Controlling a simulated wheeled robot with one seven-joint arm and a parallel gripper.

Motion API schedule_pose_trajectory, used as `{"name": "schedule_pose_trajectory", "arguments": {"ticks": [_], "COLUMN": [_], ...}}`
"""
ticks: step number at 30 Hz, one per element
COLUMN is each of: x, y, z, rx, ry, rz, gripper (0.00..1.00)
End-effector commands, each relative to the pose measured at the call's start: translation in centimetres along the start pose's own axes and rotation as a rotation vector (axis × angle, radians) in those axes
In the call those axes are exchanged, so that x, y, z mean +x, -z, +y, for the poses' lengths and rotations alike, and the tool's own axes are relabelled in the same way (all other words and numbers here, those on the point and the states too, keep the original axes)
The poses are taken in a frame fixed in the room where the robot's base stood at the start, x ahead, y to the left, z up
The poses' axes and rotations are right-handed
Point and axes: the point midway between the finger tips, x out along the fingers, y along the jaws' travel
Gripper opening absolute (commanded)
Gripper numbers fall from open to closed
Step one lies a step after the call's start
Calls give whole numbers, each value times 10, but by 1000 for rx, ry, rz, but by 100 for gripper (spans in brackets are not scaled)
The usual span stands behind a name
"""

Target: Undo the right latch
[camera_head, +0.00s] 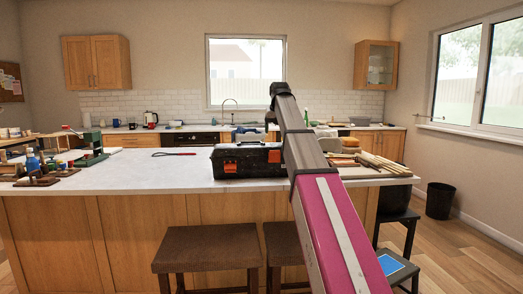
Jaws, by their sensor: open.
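A black toolbox (250,163) stands on the white counter of the island, partly behind my arm. Its left orange latch (230,168) sits low on the front face. Its right orange latch (274,156) sits higher, close to the left edge of my arm in the picture. The latches are too small to tell for certain whether each is fastened. The lid looks down. My arm rises from the bottom right to a dark joint above the toolbox. My gripper cannot be made out; the arm hides what lies behind it.
Two brown stools (206,248) stand before the island. Wooden tools (365,162) lie right of the toolbox. A red-handled tool (174,154) lies to its left, with bare counter (150,175) around it. A green device (92,148) and small bottles stand at the far left.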

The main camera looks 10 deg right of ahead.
Motion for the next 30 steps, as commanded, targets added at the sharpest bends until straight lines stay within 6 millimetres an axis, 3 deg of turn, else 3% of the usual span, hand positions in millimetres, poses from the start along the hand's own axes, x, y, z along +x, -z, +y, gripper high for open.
{"name": "schedule_pose_trajectory", "arguments": {"ticks": [7, 21, 30], "x": [9, 86, 107], "y": [1, 1, 2], "z": [9, 8, 8], "rx": [-1, -1, -1], "ry": [-1, -1, -1], "rz": [4, 4, 5], "gripper": [79, 79, 79]}}
